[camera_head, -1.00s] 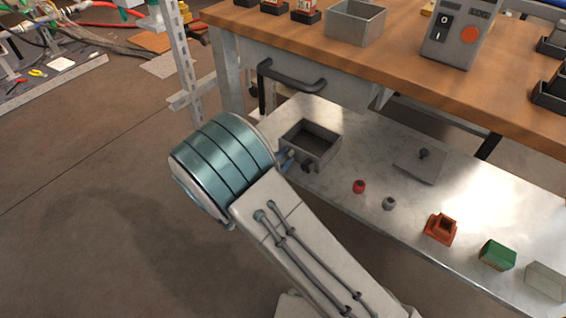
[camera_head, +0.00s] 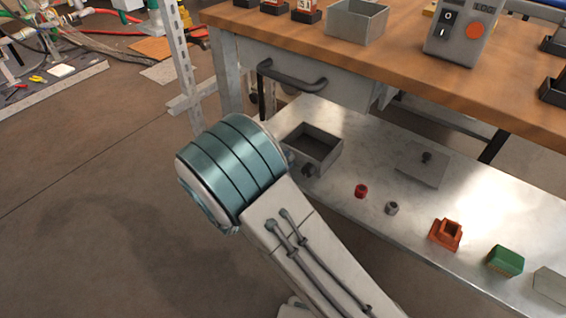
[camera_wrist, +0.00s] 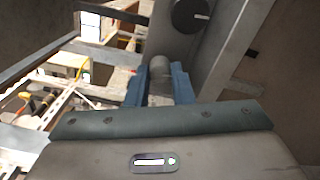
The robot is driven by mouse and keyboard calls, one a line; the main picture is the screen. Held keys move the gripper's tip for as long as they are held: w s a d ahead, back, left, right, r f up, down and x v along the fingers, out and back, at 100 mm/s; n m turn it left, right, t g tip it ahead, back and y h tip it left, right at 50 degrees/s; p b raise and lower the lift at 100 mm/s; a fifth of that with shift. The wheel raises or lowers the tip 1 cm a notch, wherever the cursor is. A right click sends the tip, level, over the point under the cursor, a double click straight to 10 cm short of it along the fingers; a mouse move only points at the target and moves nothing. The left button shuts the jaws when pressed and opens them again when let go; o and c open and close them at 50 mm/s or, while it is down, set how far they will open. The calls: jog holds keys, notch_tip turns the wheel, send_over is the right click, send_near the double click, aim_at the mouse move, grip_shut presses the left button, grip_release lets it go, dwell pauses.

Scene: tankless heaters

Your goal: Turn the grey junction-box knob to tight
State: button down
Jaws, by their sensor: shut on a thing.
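The grey open-topped junction box (camera_head: 322,142) sits on the lower metal shelf, just right of my arm's teal joint. A small dark knob (camera_head: 308,170) sticks out of its near side. In the wrist view, my gripper (camera_wrist: 159,82) has its two blue fingers on either side of a grey rounded knob (camera_wrist: 159,66), and is shut on it. This knob stands against a grey panel. A dark round knob (camera_wrist: 190,14) with a white mark is above it on the same panel.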

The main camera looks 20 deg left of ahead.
jog(key=c, duration=1.3)
grip_release()
jog(key=shift+o, duration=0.2)
jog(key=shift+s+f, duration=0.1)
